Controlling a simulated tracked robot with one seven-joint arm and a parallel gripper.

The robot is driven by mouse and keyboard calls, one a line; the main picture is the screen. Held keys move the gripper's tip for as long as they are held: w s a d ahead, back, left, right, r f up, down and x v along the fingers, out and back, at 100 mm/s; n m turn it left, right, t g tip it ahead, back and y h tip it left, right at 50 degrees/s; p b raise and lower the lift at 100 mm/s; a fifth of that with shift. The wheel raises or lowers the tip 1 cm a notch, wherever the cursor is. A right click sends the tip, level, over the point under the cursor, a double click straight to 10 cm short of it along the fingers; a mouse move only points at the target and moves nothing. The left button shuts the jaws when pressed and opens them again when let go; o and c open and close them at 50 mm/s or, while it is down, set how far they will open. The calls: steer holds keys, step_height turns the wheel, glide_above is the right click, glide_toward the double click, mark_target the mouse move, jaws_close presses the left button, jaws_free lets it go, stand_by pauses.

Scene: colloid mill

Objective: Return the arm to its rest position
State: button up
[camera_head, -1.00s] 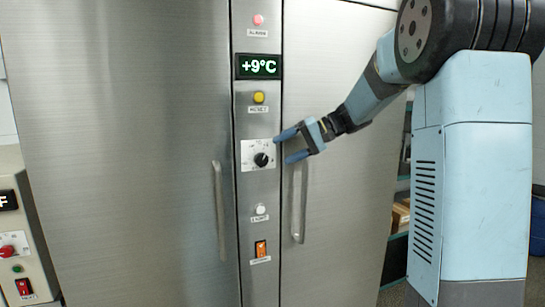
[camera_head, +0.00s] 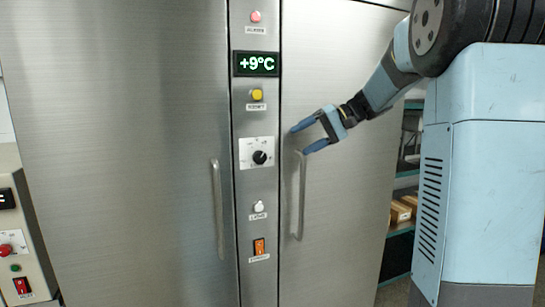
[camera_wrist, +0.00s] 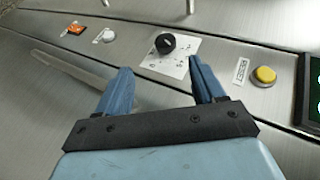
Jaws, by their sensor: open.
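My gripper (camera_head: 309,136) is open and empty, with blue fingers pointing left toward the steel cabinet front. In the head view it is right of the control strip, in front of the right door (camera_head: 340,60) and near the top of that door's handle (camera_head: 299,195). In the wrist view my gripper's fingers (camera_wrist: 160,85) are spread apart, with the black knob (camera_wrist: 165,43) on its white dial plate beyond them. The knob also shows in the head view (camera_head: 260,157), to the left of the fingers and apart from them.
The control strip carries a +9°C display (camera_head: 256,64), a yellow button (camera_head: 257,95), a white button (camera_head: 258,206) and an orange switch (camera_head: 259,247). The left door handle (camera_head: 218,208) sticks out. A beige control box (camera_head: 27,245) stands at left; shelves with boxes (camera_head: 401,211) stand at right.

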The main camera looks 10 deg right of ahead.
steer(key=s+f+t+h, duration=0.1)
steer(key=s+f+h, duration=0.2)
steer(key=s, duration=0.7)
steer(key=s+d+f+t+h, duration=0.1)
steer(key=s+f+h, duration=0.3)
steer(key=s, duration=0.6)
steer(key=s+f+t+h, duration=0.1)
steer(key=s+f+h, duration=0.3)
steer(key=s, duration=0.6)
steer(key=shift+s+d+h, duration=0.2)
steer(key=shift+s+h, duration=0.1)
